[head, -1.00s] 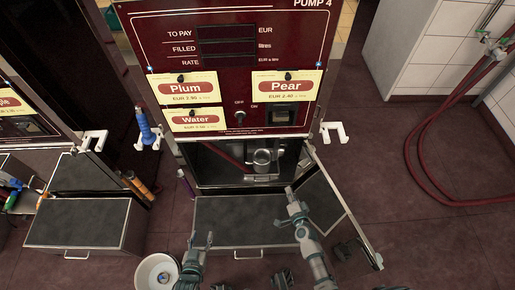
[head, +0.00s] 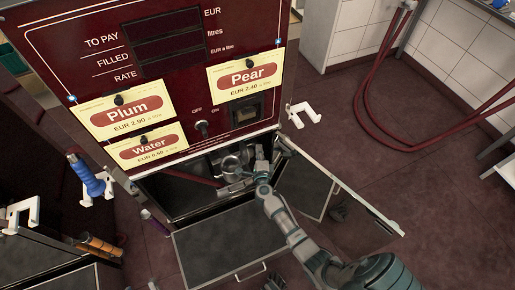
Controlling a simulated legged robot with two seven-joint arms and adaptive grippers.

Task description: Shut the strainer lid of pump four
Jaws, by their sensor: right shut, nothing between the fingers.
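Pump four (head: 160,75) has its lower compartment open, with its door swung out to the right. Inside is a small round metal strainer (head: 231,166) with its round mouth visible. A flat metal piece (head: 229,188), perhaps its lid, shows just below; I cannot tell its angle. My right gripper (head: 259,160) reaches into the compartment just right of the strainer. It is shut and empty, and its fingers partly cover the strainer's right side. Whether it touches the strainer is unclear.
The open door (head: 345,205) stands right of my right arm. A dark-topped box with a handle (head: 230,240) sticks out below the compartment. A blue nozzle (head: 88,180) hangs at the left and a white hook (head: 302,113) juts out at the right.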

